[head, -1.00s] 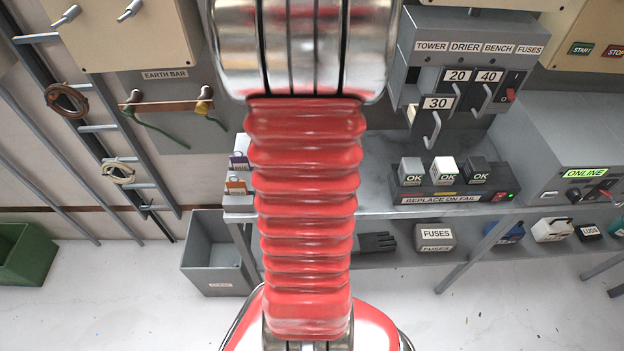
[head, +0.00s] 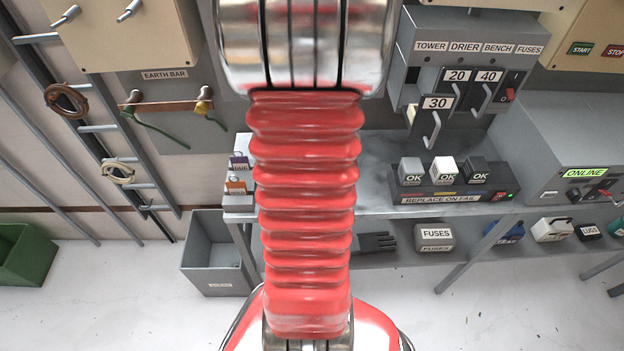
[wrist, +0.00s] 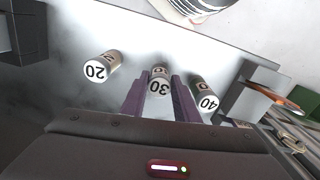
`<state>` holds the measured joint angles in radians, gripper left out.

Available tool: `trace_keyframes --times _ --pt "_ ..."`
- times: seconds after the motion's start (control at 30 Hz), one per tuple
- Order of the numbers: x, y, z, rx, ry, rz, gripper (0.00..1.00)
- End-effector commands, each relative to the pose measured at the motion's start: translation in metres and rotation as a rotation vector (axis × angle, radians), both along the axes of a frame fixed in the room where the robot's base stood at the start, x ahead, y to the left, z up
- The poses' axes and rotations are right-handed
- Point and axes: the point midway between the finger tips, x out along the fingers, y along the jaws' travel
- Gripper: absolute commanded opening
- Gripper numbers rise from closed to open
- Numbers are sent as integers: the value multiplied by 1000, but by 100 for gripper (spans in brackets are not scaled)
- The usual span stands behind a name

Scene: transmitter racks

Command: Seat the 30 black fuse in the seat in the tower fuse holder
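In the wrist view, the 30 fuse (wrist: 159,87) is a pale-ended cylinder with a number label, standing in a row between the 20 fuse (wrist: 97,71) and the 40 fuse (wrist: 207,102). My gripper's two purple fingers (wrist: 161,84) lie on either side of the 30 fuse; contact is hard to make out. In the head view my red-bellowed arm hides the fuses and my gripper. The fuse panel (head: 480,32) reads TOWER, DRIER, BENCH, FUSES. Below it hang handled carriers marked 20, 40 and 30 (head: 436,103), the 30 one lowest at the left.
A tester (head: 455,192) with grey, white and black blocks stands on the bench below the panel. A FUSES box (head: 435,237) is on the lower shelf. A grey bin (head: 215,255) stands on the floor. In the wrist view, a dark block (wrist: 22,35) is at the left.

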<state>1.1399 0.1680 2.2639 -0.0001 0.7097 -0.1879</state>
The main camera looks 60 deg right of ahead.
Motion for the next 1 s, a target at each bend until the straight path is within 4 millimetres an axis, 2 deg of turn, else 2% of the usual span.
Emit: trace_keyframes --times 0.03,0.37,0.73,0.87,1.0 --pt "0 0 0 0 0 0 24" --pt "0 0 0 0 0 0 1" --pt "0 -1 7 -2 -1 0 1" --pt "0 -1 21 -4 -2 0 1" --pt "0 -1 45 -5 -2 0 1"
